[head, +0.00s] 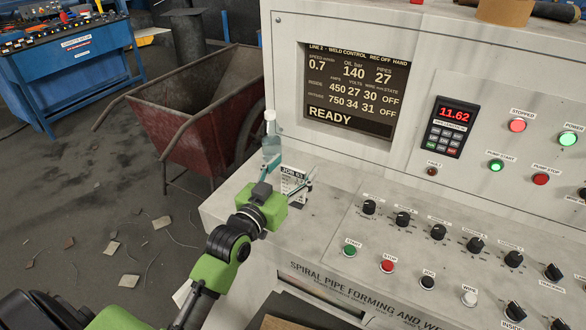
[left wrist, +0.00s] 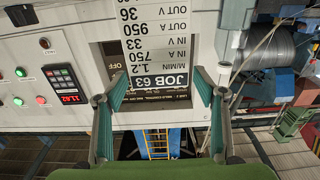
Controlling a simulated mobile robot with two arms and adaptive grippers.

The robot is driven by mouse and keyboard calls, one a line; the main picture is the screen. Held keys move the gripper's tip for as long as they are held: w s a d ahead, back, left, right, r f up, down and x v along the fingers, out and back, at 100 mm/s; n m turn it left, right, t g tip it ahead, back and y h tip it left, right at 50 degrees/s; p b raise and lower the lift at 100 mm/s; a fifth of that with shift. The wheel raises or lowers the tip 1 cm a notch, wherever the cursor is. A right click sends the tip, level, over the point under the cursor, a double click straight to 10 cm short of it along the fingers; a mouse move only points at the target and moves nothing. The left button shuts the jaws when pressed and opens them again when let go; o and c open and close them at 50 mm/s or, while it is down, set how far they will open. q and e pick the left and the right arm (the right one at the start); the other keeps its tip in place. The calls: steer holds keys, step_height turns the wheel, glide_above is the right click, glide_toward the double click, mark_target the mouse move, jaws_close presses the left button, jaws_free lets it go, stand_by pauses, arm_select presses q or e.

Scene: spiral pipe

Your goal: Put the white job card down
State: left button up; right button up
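The white job card (head: 293,184) has a black "JOB 63" band at its top. It is upright at the left end of the console, in front of the panel. In the left wrist view the card (left wrist: 155,38) appears upside down, its lower part cut off by the frame. I cannot tell whether the card's lower edge touches the ledge. My right gripper is out of view.
A clear bottle (head: 271,138) stands on the ledge just behind my left gripper. Several knobs (head: 437,232) and buttons fill the sloped console to the right. The lit display (head: 355,82) is behind. A red cart (head: 190,112) stands left of the console.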

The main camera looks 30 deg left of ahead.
arm_select(q)
steer(key=shift+r, duration=0.15)
steer(key=s+b, duration=0.1)
steer(key=s, duration=1.1)
steer(key=shift+a+b, duration=0.2)
steer(key=shift+b, duration=0.15)
